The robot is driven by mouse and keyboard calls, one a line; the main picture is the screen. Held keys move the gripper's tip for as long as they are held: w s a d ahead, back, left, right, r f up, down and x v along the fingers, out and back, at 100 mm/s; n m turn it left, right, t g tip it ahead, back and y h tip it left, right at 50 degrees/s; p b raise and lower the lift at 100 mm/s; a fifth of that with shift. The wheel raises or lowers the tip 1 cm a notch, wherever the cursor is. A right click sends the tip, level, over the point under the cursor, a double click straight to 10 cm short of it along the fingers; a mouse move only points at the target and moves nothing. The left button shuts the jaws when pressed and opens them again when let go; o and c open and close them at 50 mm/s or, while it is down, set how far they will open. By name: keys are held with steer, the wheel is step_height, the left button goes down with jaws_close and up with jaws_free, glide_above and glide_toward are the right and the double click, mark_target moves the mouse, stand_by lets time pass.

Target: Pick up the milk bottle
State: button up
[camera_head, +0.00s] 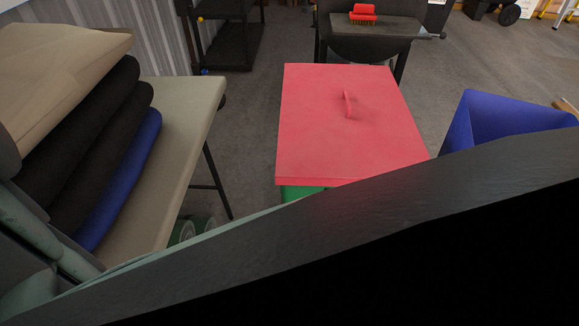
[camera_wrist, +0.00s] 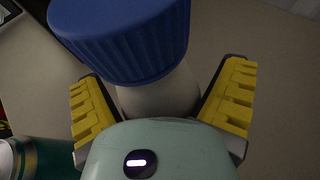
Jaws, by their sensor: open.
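The milk bottle (camera_wrist: 128,42) shows in the wrist view with a ribbed blue cap and a pale white neck below it. My gripper (camera_wrist: 161,100) is open, with one yellow-padded finger on each side of the bottle's neck. I see a gap at the right finger; whether the left finger touches the bottle I cannot tell. The lower part of the bottle is hidden behind my gripper's body. The bottle and my gripper's fingers do not show in the head view.
A green-and-white cylindrical thing (camera_wrist: 42,158) sits left of my gripper. In the head view, a beige table (camera_head: 185,110) with stacked dark and blue rolls (camera_head: 125,175) stands left. A red-lidded box (camera_head: 335,135) and blue bin (camera_head: 505,115) stand right. A dark shape blocks the lower right.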

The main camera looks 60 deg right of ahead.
steer(key=c, duration=1.3)
steer(key=shift+r, duration=0.15)
